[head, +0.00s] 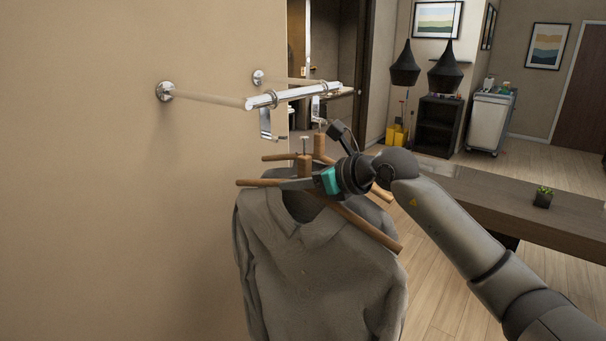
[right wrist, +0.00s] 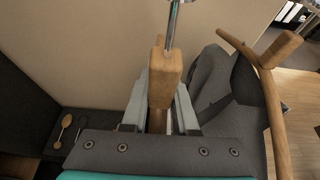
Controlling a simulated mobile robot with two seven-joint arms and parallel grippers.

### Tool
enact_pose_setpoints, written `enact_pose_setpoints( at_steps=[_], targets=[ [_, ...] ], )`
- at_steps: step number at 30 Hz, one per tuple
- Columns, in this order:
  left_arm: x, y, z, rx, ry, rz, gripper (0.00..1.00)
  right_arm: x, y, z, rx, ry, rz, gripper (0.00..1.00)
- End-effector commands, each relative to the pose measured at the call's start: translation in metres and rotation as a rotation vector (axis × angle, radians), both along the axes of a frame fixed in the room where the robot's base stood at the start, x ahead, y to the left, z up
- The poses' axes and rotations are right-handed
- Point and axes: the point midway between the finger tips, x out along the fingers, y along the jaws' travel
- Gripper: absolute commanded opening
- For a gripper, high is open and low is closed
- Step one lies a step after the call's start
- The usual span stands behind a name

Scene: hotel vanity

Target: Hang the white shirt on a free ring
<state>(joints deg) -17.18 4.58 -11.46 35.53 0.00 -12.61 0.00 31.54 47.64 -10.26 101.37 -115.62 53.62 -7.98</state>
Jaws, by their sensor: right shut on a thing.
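My right gripper (head: 302,184) is shut on the wooden neck of a hanger (head: 304,166); the right wrist view shows this neck (right wrist: 166,82) between the fingers. The hanger's short metal pin points up, free, below and right of the near ring's bracket (head: 267,124). That ring (head: 268,98) is on the chrome rail and its bracket looks empty. A second wooden hanger (head: 320,145) is just behind, below the far ring's bracket (head: 315,108). A shirt (head: 315,270) that looks grey hangs below; overlap hides which hanger bears it. My left gripper is out of view.
The rail (head: 290,95) stands out from the beige wall (head: 120,220) on two mounts. The second hanger (right wrist: 272,90) is close beside my gripper in the right wrist view.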

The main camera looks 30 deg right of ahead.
Motion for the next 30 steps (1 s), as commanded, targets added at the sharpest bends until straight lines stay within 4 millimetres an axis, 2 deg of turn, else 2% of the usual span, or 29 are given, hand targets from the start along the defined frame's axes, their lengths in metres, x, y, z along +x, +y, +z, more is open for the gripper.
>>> enact_pose_setpoints(
  at_steps=[16, 30],
  targets=[
    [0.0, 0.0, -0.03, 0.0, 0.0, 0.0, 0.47, -0.054, -0.026, -0.002, -0.004, -0.003, -0.001, 0.0],
    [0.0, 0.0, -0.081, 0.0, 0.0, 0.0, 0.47, -0.096, -0.047, -0.002, 0.0, -0.004, -0.004, 0.0]
  ],
)
